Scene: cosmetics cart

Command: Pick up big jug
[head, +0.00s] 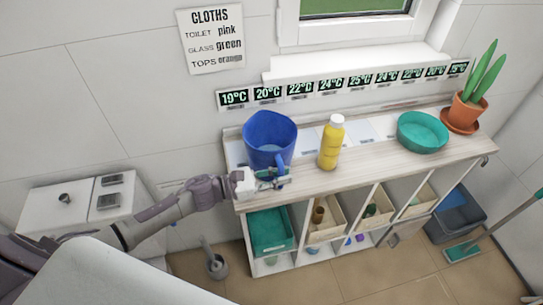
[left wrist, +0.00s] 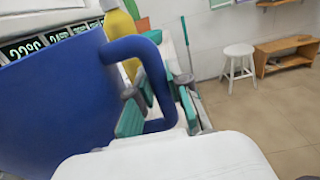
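The big blue jug (head: 269,136) stands upright at the left end of the shelf top. In the left wrist view the jug (left wrist: 60,100) fills the left side, with its loop handle (left wrist: 158,75) toward the middle. My left gripper (head: 273,178) is at the jug's near side, over the shelf's front edge. In the left wrist view the gripper (left wrist: 160,108) has its green-padded fingers apart, one on each side of the lower handle. The right finger looks close to the handle; contact cannot be told. My right gripper is not in view.
A yellow bottle (head: 331,143) stands right of the jug. Further right are a teal bowl (head: 422,131) and a potted plant (head: 467,112). The shelf (head: 350,178) has bins below. A wall with temperature labels (head: 301,90) is behind. A white stool (left wrist: 239,58) stands farther off.

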